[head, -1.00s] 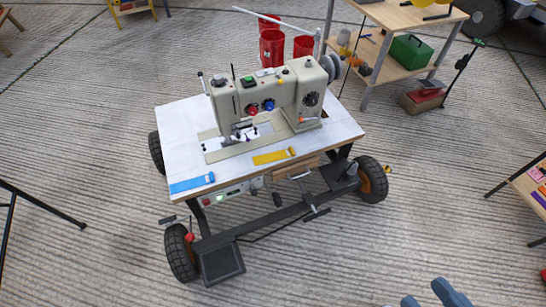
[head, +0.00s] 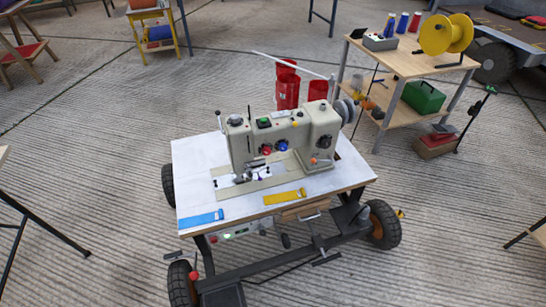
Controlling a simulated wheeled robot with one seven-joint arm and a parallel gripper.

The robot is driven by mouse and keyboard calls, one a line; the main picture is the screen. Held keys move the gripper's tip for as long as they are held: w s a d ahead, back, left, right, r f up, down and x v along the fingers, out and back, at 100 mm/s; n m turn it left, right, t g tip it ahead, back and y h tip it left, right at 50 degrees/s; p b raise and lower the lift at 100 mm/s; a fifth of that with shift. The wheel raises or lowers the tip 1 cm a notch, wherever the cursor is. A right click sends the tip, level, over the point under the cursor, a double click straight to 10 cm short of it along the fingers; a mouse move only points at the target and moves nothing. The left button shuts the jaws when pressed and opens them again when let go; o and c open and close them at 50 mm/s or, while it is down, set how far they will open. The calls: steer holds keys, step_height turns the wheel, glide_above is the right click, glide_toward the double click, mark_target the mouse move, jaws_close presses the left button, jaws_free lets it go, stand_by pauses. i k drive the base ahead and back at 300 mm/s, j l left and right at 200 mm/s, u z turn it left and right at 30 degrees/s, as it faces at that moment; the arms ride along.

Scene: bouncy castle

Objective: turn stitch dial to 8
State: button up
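A beige sewing machine (head: 290,140) stands on a white-topped wheeled table (head: 195,165) in the middle of the head view. A round dark dial (head: 324,142) sits on the front of its right-hand pillar and looks like the stitch dial. Its numbers are too small to read. My gripper is not in view.
A yellow strip (head: 284,197) and a blue strip (head: 201,219) lie on the table's front edge. A wooden shelf (head: 400,60) with a yellow spool (head: 445,34) stands back right. Open concrete floor lies to the left and front right.

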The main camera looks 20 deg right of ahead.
mark_target(325, 143)
steer(key=i+l+z, duration=0.25)
steer(key=l, duration=0.25)
steer(key=i+l+z, duration=0.3)
steer(key=l, duration=0.2)
steer(key=i, duration=0.05)
